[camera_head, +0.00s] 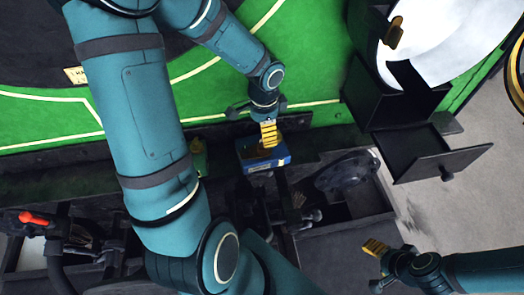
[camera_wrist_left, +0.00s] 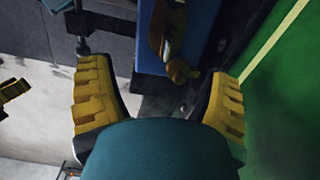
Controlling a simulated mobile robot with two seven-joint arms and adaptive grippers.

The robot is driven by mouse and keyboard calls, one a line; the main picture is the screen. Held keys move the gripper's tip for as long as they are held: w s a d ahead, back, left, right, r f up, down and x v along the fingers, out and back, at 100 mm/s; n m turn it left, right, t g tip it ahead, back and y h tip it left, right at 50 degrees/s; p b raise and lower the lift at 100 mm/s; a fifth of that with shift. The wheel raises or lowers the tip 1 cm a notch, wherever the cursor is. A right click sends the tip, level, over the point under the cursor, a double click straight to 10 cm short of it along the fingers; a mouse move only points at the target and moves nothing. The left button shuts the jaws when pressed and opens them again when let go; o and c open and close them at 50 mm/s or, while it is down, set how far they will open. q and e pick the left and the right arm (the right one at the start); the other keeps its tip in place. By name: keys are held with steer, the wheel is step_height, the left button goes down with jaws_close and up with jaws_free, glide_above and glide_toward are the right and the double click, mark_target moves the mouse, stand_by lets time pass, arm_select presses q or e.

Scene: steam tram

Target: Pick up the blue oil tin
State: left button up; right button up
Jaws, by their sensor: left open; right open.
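The blue oil tin (camera_head: 280,162), a boxy blue thing with a brownish top, stands on the dark ledge below the green panel in the head view. My left gripper (camera_head: 268,138) is right above it, and its yellow fingers hide part of the top. In the left wrist view the tin (camera_wrist_left: 203,38) shows ahead of the open fingers (camera_wrist_left: 158,80), with a brass-coloured part on it. The fingers are apart and hold nothing; whether one touches the tin I cannot tell. My right gripper (camera_head: 374,264) is open and empty at the lower right.
A small green object (camera_head: 198,158) stands on the ledge left of the tin, partly behind my arm. Dark levers and fittings (camera_head: 300,212) lie below the tin. A black open drawer (camera_head: 440,155) juts out at the right. A red-handled lever (camera_head: 35,218) is at the far left.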

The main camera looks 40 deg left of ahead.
mark_target(262, 147)
arm_select(q)
steer(key=f, duration=0.2)
steer(key=f+b, duration=0.1)
steer(key=f, duration=0.5)
steer(key=shift+w+a, duration=0.2)
steer(key=shift+a, duration=0.2)
steer(key=shift+c, duration=0.3)
steer(key=shift+r, duration=0.1)
jaws_close()
